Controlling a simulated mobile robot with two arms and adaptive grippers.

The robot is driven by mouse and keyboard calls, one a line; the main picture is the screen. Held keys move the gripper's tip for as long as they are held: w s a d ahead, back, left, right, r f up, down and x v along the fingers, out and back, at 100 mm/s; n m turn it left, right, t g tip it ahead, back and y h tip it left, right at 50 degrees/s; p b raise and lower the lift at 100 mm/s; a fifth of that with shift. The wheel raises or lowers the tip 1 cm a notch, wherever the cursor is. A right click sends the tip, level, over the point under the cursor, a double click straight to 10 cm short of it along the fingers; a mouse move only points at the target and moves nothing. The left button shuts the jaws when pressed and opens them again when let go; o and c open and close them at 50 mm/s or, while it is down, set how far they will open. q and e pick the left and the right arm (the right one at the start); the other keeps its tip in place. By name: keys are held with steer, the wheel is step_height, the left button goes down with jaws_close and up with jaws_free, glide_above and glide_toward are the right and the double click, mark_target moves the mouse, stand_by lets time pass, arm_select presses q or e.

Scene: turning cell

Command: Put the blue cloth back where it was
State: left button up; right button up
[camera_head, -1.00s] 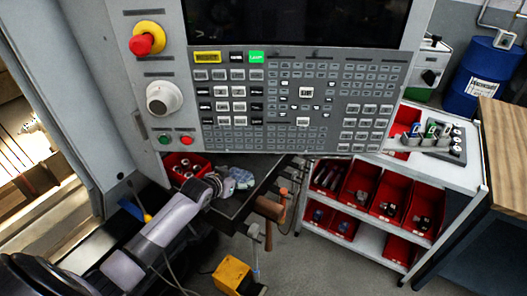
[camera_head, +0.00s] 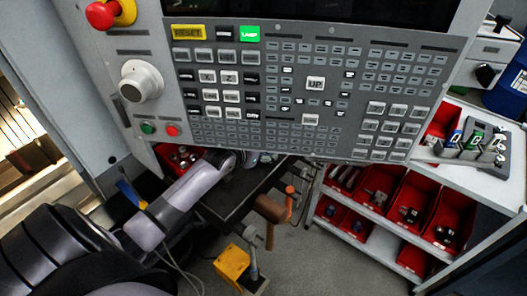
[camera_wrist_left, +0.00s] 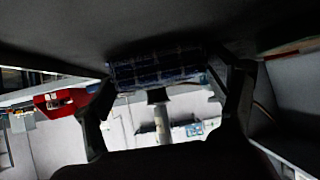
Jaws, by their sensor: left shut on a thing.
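The blue cloth (camera_wrist_left: 156,70) shows in the left wrist view as a dark blue checked strip between the fingers. My left gripper (camera_wrist_left: 168,80) is shut on it. In the head view my left arm reaches in from the lower left, and its wrist passes under the lower edge of the control panel. The gripper and cloth are mostly hidden there behind the panel. My right gripper is in neither view.
The control panel (camera_head: 290,145) hangs close above the arm. Below it are a dark shelf (camera_head: 228,203), a hammer (camera_head: 270,212) and a yellow block (camera_head: 232,264). A red bin (camera_head: 170,158) stands at left. A grey cart (camera_head: 470,180) with red bins is at right.

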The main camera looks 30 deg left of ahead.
arm_select(q)
steer(key=shift+s+r, duration=0.2)
steer(key=shift+s, duration=0.55)
steer(key=shift+f, duration=0.2)
steer(key=o, duration=0.9)
steer(key=shift+w, duration=0.1)
steer(key=shift+c, duration=0.2)
steer(key=o, duration=0.4)
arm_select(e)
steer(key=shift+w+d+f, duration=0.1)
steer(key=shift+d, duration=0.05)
arm_select(q)
steer(key=shift+r, duration=0.2)
steer(key=b+v, duration=0.1)
steer(key=v, duration=0.9)
steer(key=shift+s, duration=0.3)
steer(key=shift+v, duration=0.8)
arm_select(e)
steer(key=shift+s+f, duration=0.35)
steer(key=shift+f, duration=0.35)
